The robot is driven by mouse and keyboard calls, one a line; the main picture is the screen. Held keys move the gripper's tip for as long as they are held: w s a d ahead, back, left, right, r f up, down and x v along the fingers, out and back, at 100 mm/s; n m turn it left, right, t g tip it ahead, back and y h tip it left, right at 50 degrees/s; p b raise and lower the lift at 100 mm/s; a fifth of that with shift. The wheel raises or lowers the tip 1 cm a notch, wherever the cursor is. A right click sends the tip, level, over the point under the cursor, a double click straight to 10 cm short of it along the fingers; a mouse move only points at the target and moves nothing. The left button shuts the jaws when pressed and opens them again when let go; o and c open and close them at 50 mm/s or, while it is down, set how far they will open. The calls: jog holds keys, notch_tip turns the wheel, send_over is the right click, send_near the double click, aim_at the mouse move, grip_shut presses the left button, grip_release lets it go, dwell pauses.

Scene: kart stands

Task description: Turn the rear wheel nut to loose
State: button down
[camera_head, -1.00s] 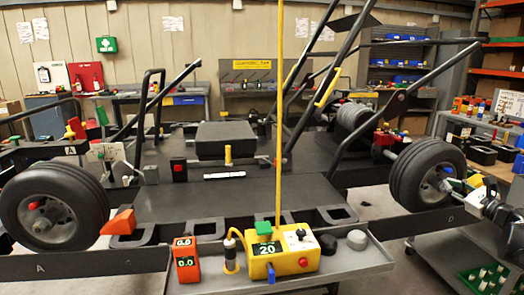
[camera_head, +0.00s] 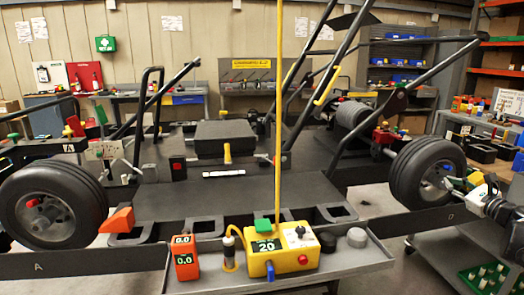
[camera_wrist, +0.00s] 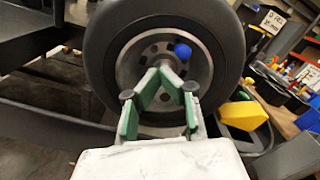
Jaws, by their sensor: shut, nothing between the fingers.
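The rear wheel (camera_head: 428,172), a black tyre on a grey rim, is at the right of the head view and fills the upper middle of the wrist view (camera_wrist: 222,45). A round blue knob (camera_wrist: 182,51) shows near its hub, slightly right of centre; I cannot tell whether it is the wheel nut itself. My gripper (camera_wrist: 172,76) is in front of the hub, just below the knob in the picture. Its green-padded fingers are shut and empty. They partly cover the hub. In the head view my gripper (camera_head: 458,186) is at the wheel's right side; contact cannot be told.
The front wheel (camera_head: 50,205) with a red hub piece is at the left. A tray (camera_head: 350,262) in front holds a yellow box (camera_head: 283,254) and an orange device (camera_head: 186,257). A yellow piece (camera_wrist: 240,115) lies right of my fingers in the wrist view.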

jog(key=s, duration=0.5)
jog(key=shift+d, duration=0.4)
jog(key=s+a+r+n+g+p, duration=0.1)
jog(key=s+a+r+n+g, duration=0.2)
jog(key=a, duration=0.7)
jog(key=s+a+r+n+g+y+p, duration=0.1)
jog(key=s+a+n+g+p, duration=0.1)
jog(key=a+n, duration=0.65)
jog(key=s+a+r+n+g+p, duration=0.1)
jog(key=s+a+r+n+g, duration=0.15)
jog(key=a, duration=1.05)
jog(key=s+a+n+g+h+p, duration=0.1)
jog(key=s+a+n, duration=0.3)
jog(key=s, duration=0.4)
jog(key=s+a+f+n+g+h+p, duration=0.1)
jog(key=s+a+n+p, duration=0.1)
jog(key=s+n, duration=0.3)
jog(key=s+a+f+n+g+h+p, duration=0.1)
jog(key=s+a+n, duration=0.4)
jog(key=s, duration=0.7)
jog(key=shift+s+a+f+h, duration=0.2)
jog(key=shift+a+h, duration=0.1)
jog(key=shift+h, duration=0.3)
